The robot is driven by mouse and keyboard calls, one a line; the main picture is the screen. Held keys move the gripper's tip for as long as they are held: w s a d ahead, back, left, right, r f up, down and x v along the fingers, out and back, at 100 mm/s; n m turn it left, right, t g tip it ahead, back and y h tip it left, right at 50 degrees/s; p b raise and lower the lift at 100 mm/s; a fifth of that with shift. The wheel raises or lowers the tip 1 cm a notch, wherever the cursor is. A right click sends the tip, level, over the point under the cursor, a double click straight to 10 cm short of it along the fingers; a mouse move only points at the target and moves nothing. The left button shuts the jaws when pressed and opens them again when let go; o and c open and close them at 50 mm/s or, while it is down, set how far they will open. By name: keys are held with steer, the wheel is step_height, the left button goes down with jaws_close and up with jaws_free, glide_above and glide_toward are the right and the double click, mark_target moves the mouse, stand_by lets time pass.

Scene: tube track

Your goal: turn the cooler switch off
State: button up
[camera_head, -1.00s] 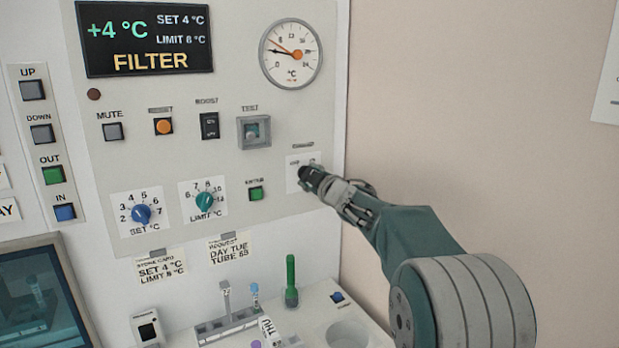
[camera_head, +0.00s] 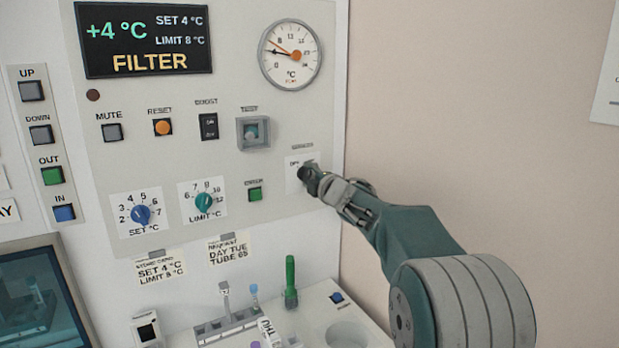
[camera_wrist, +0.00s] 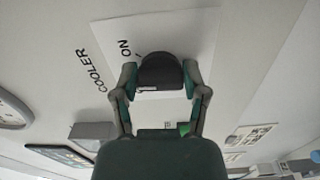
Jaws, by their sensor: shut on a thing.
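The cooler switch is a black round knob (camera_wrist: 160,70) on a white plate (camera_wrist: 110,35) with the words COOLER and ON beside it in the wrist view. My gripper (camera_wrist: 160,80) is shut on the knob, one finger on each side. A small white mark shows on the knob's near edge, toward my palm. In the head view my gripper (camera_head: 316,182) is at the plate (camera_head: 293,173) on the panel's lower right and covers most of the knob. The OFF word is not clearly readable.
The panel holds a green button (camera_head: 255,193), a LIMIT dial (camera_head: 204,202), a recessed TEST switch (camera_head: 253,132) and a gauge (camera_head: 291,53). Below, a shelf holds a tube rack (camera_head: 228,322) and a green tube (camera_head: 290,283).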

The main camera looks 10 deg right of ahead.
steer(key=n, duration=0.4)
steer(key=shift+f, duration=0.25)
steer(key=shift+n, duration=2.2)
steer(key=o, duration=1.2)
steer(key=shift+a, duration=0.1)
steer(key=shift+c, duration=0.2)
steer(key=shift+r, duration=0.2)
